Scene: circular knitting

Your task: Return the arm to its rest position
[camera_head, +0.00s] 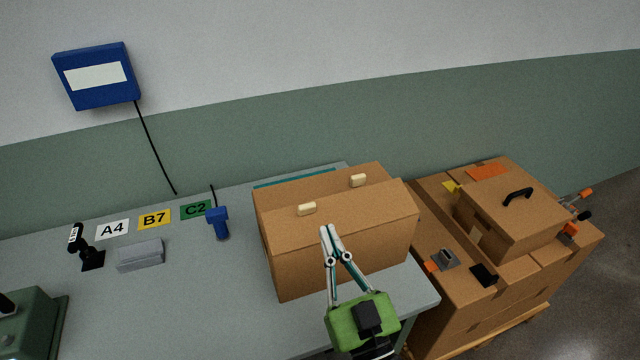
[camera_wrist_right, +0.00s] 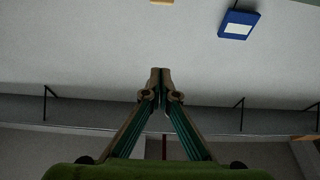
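My right gripper (camera_head: 325,232) is at the lower middle of the head view, in front of a large brown cardboard box (camera_head: 345,265) on the grey table. Its fingers point up in the picture, and their tips overlap the box's front face; I cannot tell how far apart they are. In the right wrist view the gripper (camera_wrist_right: 160,73) has its two fingertips together, with nothing visible between them. Behind the fingers that view shows wall and ceiling areas and a blue box. My left gripper is not in view.
The grey table (camera_head: 180,290) holds a blue handheld device (camera_head: 218,223), a grey block (camera_head: 140,255), a black scanner-like tool (camera_head: 85,250) and labels. A green machine (camera_head: 35,325) stands lower left. Stacked cartons (camera_head: 450,310) stand right. A blue panel (camera_head: 97,76) hangs on the wall.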

